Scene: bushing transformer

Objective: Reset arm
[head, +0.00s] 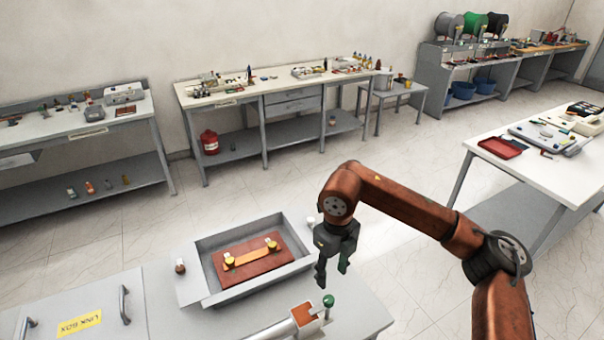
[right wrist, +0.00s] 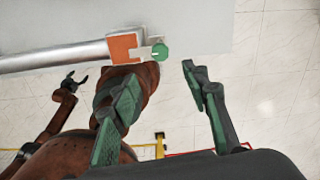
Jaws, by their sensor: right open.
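My right gripper (head: 333,272) hangs fingers down at the front bench's right side, open and empty. It is above and slightly right of a green-topped piece (head: 328,300) at the copper-coloured end (head: 305,314) of a silver rod. In the right wrist view, my right gripper's green-padded fingers (right wrist: 160,97) are spread with nothing between them. The green top (right wrist: 159,51) and copper-coloured end (right wrist: 122,47) lie beyond the fingertips. My left gripper (right wrist: 74,82) shows small at the left of the right wrist view; its opening is too small to judge.
A grey open box (head: 200,255) on the front bench holds a brown plate with an orange bar and two yellow fittings. A panel labelled LINK BOX (head: 80,322) is at its left. A white table (head: 490,143) stands right; several cluttered benches line the wall. Floor between is clear.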

